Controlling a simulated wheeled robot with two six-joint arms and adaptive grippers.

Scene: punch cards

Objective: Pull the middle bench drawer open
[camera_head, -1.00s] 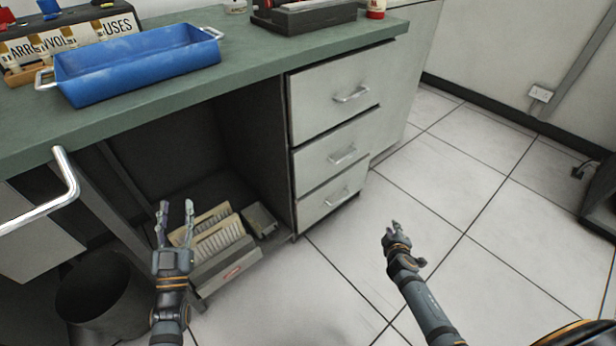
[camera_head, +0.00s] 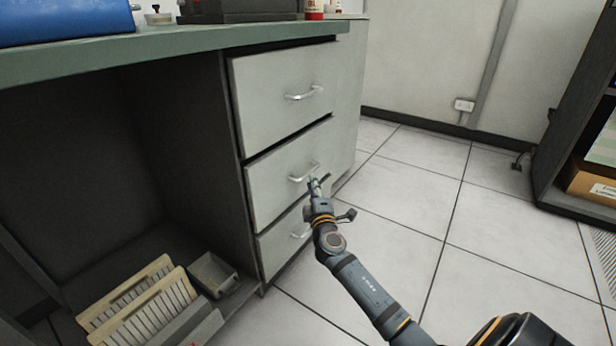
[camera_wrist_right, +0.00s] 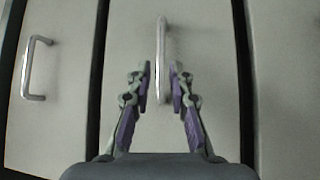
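The middle bench drawer (camera_head: 270,180) is a pale grey front in the stack of three, and it looks shut. Its silver bar handle (camera_head: 297,179) is partly hidden behind my right gripper (camera_head: 315,183) in the head view. In the right wrist view the drawer front (camera_wrist_right: 215,60) fills the middle. The handle (camera_wrist_right: 162,35) stands upright in the picture there, between the two fingertips of my right gripper (camera_wrist_right: 160,75). The fingers are apart, with a gap on each side of the bar. My left gripper is not in view.
The top drawer (camera_head: 285,90) is above, and the bottom drawer (camera_head: 275,245) is below, partly behind my gripper. The tiled floor (camera_head: 400,215) right of the drawers is clear.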

